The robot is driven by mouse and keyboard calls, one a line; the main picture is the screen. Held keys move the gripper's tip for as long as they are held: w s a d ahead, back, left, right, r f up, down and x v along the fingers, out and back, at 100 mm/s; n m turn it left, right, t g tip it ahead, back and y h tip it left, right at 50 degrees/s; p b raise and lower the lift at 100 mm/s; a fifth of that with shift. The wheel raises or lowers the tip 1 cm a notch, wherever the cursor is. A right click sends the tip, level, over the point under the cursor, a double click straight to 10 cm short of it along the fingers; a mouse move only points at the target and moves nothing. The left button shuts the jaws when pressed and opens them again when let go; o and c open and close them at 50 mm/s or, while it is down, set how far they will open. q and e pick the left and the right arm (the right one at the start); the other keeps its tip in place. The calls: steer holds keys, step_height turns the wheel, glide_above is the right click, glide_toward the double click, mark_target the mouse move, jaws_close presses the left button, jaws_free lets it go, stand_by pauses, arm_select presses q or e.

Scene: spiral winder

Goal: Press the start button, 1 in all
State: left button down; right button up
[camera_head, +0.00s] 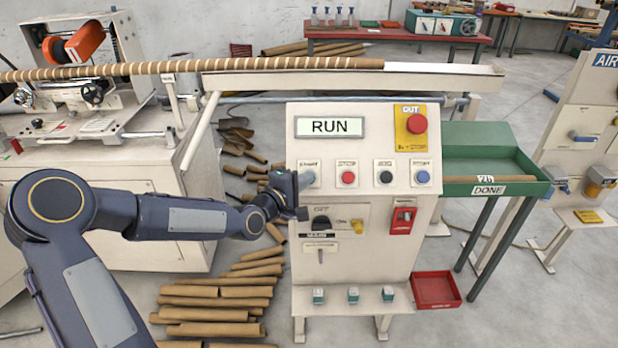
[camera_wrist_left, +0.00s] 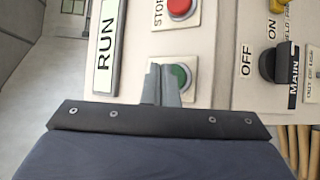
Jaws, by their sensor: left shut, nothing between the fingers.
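The start button (camera_wrist_left: 181,74) is green and sits on the pale control panel (camera_head: 375,255) under a partly covered label. It shows in the left wrist view, partly hidden by my fingers; in the head view my gripper covers most of it. My left gripper (camera_wrist_left: 161,84) is shut and empty, its fingertips over the edge of the green button; I cannot tell whether they press it. In the head view the left gripper (camera_head: 306,180) reaches the panel's left button. The display (camera_head: 330,127) reads RUN. My right gripper is not in view.
A red STOP button (camera_head: 348,177), a black button (camera_head: 385,177) and a blue button (camera_head: 422,177) stand in the same row. A large red button (camera_head: 417,123) is above. A MAIN switch (camera_head: 321,222) lies just below my gripper. A long wound tube (camera_head: 230,65) runs behind the panel.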

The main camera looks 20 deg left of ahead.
arm_select(q)
steer(key=s+r+p, duration=0.1)
steer(key=s, duration=0.1)
steer(key=s+d+r+p, duration=0.1)
steer(key=r, duration=0.1)
steer(key=shift+s+r, duration=0.15)
steer(key=shift+s, duration=0.2)
stand_by(0.7)
